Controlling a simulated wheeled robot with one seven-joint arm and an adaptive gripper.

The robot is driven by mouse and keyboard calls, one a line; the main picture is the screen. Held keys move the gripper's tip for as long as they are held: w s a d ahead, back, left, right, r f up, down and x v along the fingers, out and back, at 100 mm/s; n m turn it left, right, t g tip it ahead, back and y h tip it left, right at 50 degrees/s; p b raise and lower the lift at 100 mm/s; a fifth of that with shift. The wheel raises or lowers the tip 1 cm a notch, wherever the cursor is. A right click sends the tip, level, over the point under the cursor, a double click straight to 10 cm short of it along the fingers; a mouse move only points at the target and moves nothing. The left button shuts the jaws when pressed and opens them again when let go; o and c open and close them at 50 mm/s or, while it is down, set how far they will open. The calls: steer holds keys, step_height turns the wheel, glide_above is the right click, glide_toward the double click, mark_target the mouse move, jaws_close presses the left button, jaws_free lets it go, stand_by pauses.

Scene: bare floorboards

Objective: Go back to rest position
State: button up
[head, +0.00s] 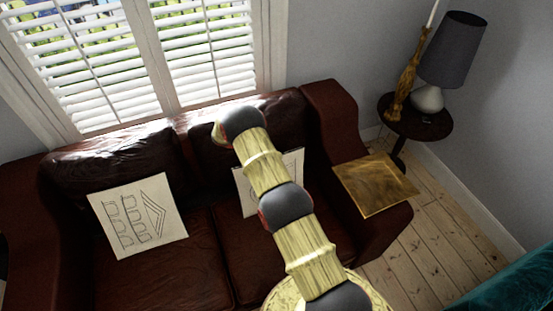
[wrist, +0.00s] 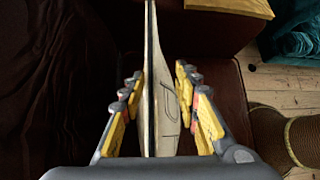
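My gripper (wrist: 158,78) shows in the wrist view with its two yellow-padded fingers apart. A pale drawing panel (wrist: 167,110) appears nearly edge-on between and beyond them. I cannot tell how far it is from the fingertips, and neither finger is clearly closed on it. In the head view my arm reaches up over the sofa and hides the gripper. A white drawing panel (head: 297,163) shows partly behind my arm on the right half of the sofa.
The dark red leather sofa (head: 170,265) stands under a shuttered window (head: 200,50). Another drawing (head: 138,217) leans on its left seat. A golden square (head: 375,184) lies on the right armrest. A round side table (head: 433,127) holds a lamp (head: 453,50). Bare floorboards (head: 460,240) show at right.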

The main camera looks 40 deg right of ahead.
steer(key=v, duration=0.8)
